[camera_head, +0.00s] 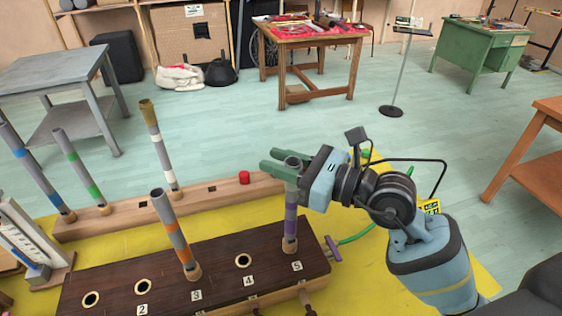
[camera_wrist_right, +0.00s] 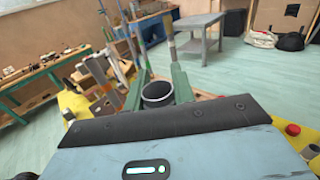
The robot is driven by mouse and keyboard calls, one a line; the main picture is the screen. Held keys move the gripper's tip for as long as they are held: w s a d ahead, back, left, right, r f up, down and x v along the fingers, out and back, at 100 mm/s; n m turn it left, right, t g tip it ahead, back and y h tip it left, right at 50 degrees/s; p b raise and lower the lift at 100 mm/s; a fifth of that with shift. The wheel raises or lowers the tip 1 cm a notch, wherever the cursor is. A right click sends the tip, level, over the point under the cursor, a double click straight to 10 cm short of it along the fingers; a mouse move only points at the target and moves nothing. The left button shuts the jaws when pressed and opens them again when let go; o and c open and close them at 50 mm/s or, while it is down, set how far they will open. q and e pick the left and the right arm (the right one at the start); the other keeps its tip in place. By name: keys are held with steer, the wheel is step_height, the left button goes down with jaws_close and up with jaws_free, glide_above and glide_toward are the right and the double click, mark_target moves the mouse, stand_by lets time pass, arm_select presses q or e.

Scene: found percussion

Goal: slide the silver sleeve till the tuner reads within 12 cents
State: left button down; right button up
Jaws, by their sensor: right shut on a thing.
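A grey tube with purple bands (camera_head: 291,222) stands upright in the dark wooden board at the spot marked 5. Its silver-grey upper end (camera_head: 292,163), which looks like the sleeve, is between the green fingers of my right gripper (camera_head: 272,162). The right gripper is shut on it. In the right wrist view its open round mouth (camera_wrist_right: 157,92) shows between the two fingers (camera_wrist_right: 158,83). My left gripper is not in view.
The dark board (camera_head: 222,268) has empty holes and another tube, with orange bands (camera_head: 175,235), at 3. Behind it a wooden rail (camera_head: 120,220) holds several tubes and a red knob (camera_head: 244,177).

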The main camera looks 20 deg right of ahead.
mark_target(300, 169)
steer(key=o, duration=1)
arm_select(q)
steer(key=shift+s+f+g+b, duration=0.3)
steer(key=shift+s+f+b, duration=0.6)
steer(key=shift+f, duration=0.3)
arm_select(e)
steer(key=v, duration=0.8)
steer(key=shift+a, duration=0.1)
